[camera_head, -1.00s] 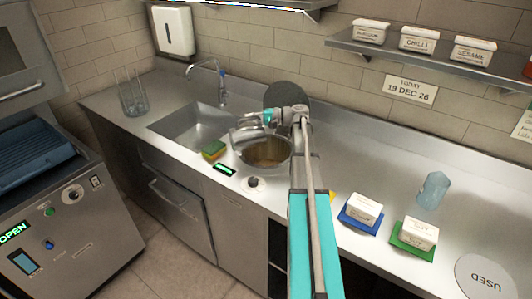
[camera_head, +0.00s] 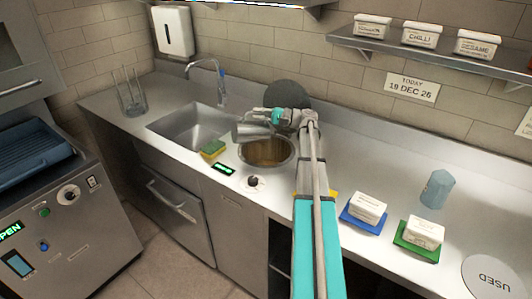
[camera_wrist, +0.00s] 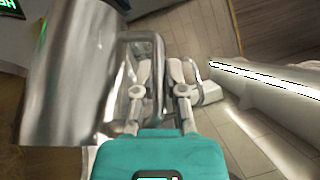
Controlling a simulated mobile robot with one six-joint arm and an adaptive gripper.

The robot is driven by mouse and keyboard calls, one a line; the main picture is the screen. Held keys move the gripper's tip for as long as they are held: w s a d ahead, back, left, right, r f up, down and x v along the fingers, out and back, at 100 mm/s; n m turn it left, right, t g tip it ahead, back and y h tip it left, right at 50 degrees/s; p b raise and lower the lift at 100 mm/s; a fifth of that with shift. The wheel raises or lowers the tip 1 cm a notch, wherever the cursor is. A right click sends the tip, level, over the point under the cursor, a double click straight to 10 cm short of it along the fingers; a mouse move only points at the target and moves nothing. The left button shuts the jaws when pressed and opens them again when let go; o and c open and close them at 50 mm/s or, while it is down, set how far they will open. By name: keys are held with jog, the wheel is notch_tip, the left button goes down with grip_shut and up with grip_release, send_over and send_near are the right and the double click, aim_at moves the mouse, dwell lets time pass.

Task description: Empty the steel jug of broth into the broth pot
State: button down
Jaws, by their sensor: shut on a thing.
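The steel jug (camera_head: 251,131) hangs over the broth pot in the head view, tilted. It fills the left of the wrist view (camera_wrist: 70,80), with its handle (camera_wrist: 157,50) toward my fingers. My gripper (camera_head: 275,118) is shut on the jug's handle; its fingers show in the wrist view (camera_wrist: 160,75). The broth pot (camera_head: 288,157) is a round well in the counter, with brown broth visible inside. The jug's inside is hidden, and I cannot clearly tell whether broth is flowing from it.
A sponge (camera_head: 213,150) lies left of the pot, by the sink (camera_head: 190,128). A knob (camera_head: 253,182) and a green display (camera_head: 223,169) are in front. White tubs on blue (camera_head: 362,217) and green mats (camera_head: 417,241) stand right, near a bluish cup (camera_head: 437,189). A round dark lid (camera_head: 287,93) leans behind.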

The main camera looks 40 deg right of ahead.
aim_at(243, 131)
jog(key=shift+s+d+m+t+y+b, duration=0.25)
jog(key=shift+d+t+y+b, duration=0.2)
jog(key=shift+d+b, duration=0.3)
dwell(0.6)
jog(key=shift+a+r, duration=0.15)
jog(key=a+g+h+p, duration=0.1)
jog(key=p, duration=0.1)
jog(key=w+a+n+h+p, duration=0.1)
jog(key=a+p, duration=0.1)
jog(key=shift+a+g, duration=0.1)
jog(key=shift+g, duration=0.25)
jog(key=shift+w+a+f+p, duration=0.15)
jog(key=shift+a+f+p, duration=0.05)
jog(key=shift+a+p, duration=0.15)
jog(key=shift+a+f+g+h, duration=0.15)
jog(key=shift+f+g+h, duration=0.05)
jog(key=shift+g+h, duration=0.1)
jog(key=shift+f, duration=0.1)
